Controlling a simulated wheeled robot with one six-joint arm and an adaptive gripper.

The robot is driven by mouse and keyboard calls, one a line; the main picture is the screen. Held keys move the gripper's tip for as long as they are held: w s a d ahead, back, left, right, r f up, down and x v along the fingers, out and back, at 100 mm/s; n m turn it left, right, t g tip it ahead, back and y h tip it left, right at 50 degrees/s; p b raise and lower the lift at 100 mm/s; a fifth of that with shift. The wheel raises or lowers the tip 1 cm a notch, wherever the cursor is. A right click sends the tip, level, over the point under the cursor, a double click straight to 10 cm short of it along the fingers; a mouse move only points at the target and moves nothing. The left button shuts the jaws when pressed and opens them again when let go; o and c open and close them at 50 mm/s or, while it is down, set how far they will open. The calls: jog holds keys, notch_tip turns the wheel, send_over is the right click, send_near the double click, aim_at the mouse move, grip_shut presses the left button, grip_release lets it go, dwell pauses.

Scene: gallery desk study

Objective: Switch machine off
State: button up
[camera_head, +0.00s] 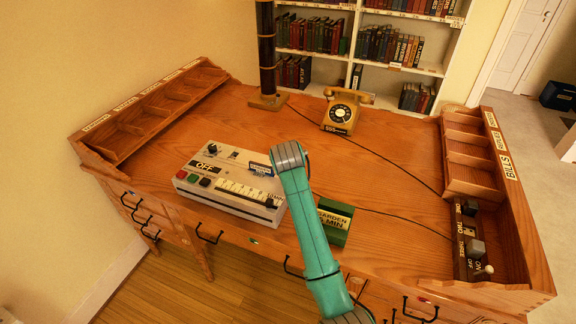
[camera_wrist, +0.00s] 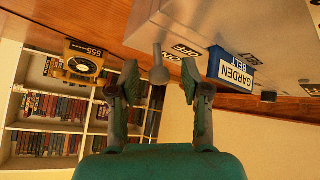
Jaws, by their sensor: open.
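The machine (camera_head: 232,188) is a pale grey box on the desk. In the head view my arm hides the fingers.
A green GARDEN box (camera_head: 334,222) stands right of my arm. A yellow telephone (camera_head: 343,110) and a dark column (camera_head: 266,60) are at the back. A switch panel (camera_head: 468,240) is on the right. The desk's middle (camera_head: 380,175) is mostly clear, crossed by cables.

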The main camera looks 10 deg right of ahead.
jog(key=v, duration=1)
jog(key=shift+s+r, duration=0.2)
jog(key=shift+s, duration=0.1)
jog(key=shift+a, duration=0.1)
